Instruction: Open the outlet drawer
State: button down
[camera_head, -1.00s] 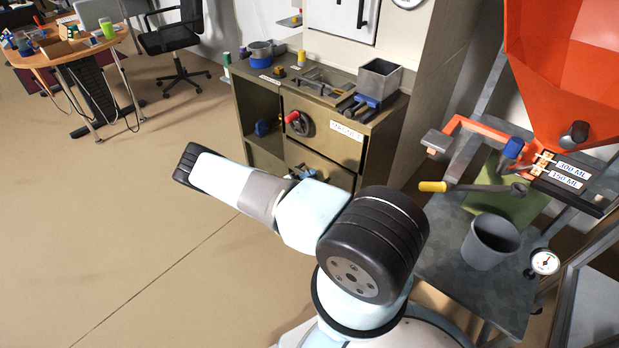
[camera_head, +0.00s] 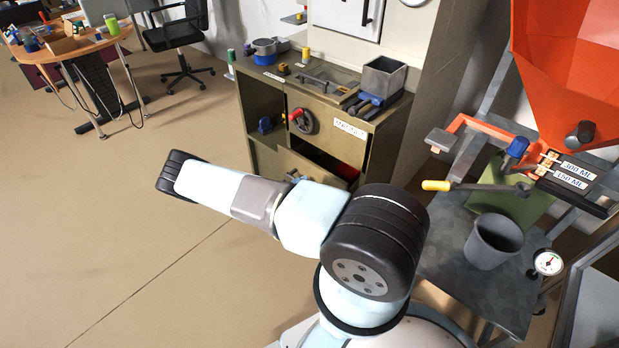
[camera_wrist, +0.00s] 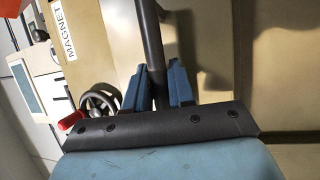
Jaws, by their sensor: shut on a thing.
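The outlet drawer (camera_head: 300,163) is the lower drawer of the olive cabinet (camera_head: 377,150). Its front stands out from the cabinet, and a dark gap with a red interior (camera_head: 345,171) shows above it. My gripper (camera_wrist: 158,88) is shut on the dark bar handle (camera_wrist: 152,40), with one blue finger on each side of the bar. In the head view my gripper (camera_head: 298,177) is at the drawer front, partly hidden by my arm.
A handwheel with a red knob (camera_head: 302,120) and a magnet label (camera_head: 350,128) are above the drawer. A grey bucket (camera_head: 493,242) stands on a metal stand under an orange hopper (camera_head: 570,70) at right. The floor (camera_head: 110,220) at left is clear.

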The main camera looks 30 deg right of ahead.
jog(key=s+a, duration=0.2)
jog(key=a, duration=0.5)
jog(key=s+a, duration=0.3)
jog(key=a, duration=0.4)
jog(key=shift+s+a+f, duration=0.2)
jog(key=shift+s+a, duration=0.1)
jog(key=shift+a, duration=0.1)
jog(key=c, duration=1.2)
grip_release()
jog(key=shift+c, duration=0.2)
jog(key=shift+o, duration=0.9)
jog(key=shift+w+r, duration=0.1)
jog(key=a+f, duration=0.2)
jog(key=a, duration=1.1)
jog(key=shift+w+a+f, duration=0.25)
jog(key=shift+w+f, duration=0.05)
jog(key=shift+w, duration=0.05)
